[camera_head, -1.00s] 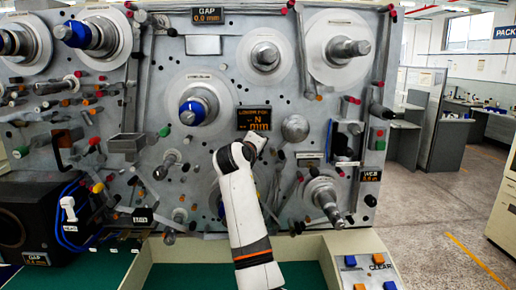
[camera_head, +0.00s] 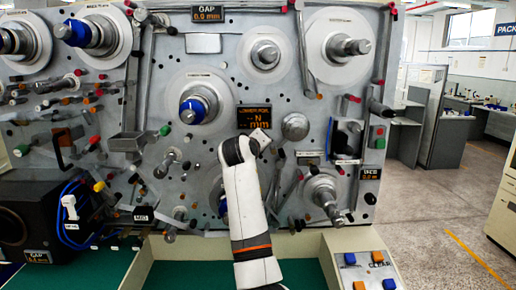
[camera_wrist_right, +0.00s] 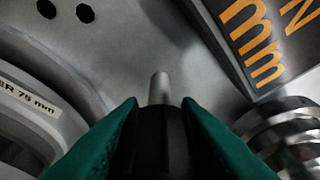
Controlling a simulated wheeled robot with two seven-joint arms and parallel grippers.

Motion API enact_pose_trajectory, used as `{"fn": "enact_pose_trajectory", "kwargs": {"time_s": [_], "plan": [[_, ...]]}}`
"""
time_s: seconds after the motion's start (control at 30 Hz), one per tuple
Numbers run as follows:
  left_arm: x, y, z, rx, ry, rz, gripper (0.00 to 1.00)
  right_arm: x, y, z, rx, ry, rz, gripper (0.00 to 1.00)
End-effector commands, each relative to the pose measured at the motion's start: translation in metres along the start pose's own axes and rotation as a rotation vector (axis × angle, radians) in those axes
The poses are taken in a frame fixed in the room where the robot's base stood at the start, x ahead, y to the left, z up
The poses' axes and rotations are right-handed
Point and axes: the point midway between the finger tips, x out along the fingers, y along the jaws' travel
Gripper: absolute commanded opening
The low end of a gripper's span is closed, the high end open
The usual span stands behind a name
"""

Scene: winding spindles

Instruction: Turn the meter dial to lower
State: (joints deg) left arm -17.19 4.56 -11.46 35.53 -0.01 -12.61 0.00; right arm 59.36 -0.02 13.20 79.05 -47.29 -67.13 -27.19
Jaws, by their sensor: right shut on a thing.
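The meter display (camera_head: 254,117), a dark box with orange lettering, is on the grey machine panel; its small text is hard to read in the head view. In the wrist view the display (camera_wrist_right: 265,40) fills the top right, with "mm" and "N" showing. My right gripper (camera_head: 264,141) is just below the display. In the wrist view its green fingertips (camera_wrist_right: 160,108) are shut on a black dial (camera_wrist_right: 160,140) with a grey pin standing up at its far side. The dial is hidden behind my gripper in the head view. My left gripper is out of view.
A blue-hubbed spindle (camera_head: 194,109) is left of my gripper and a grey round knob (camera_head: 295,126) is to its right. More spindles, pegs and rods crowd the panel. A black box (camera_head: 35,220) stands lower left, a button panel (camera_head: 366,272) lower right.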

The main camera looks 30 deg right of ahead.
Motion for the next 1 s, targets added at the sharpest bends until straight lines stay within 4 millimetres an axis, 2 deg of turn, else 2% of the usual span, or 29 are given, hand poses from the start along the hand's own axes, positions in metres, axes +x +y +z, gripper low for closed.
{"fn": "enact_pose_trajectory", "kwargs": {"time_s": [0.03,0.17,0.53,0.67,1.0], "plan": [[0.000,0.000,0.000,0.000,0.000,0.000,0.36,0.001,0.003,-0.002,0.000,0.005,0.005,0.32],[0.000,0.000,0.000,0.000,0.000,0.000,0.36,0.001,0.002,-0.002,0.000,0.004,0.004,0.52],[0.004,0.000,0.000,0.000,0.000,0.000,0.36,-0.005,0.002,-0.001,0.000,0.000,0.001,0.52],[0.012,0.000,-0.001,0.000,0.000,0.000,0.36,-0.024,0.004,-0.002,0.002,-0.001,0.002,0.52],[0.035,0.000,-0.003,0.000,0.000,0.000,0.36,-0.095,0.004,-0.002,0.002,-0.002,0.003,0.52]]}}
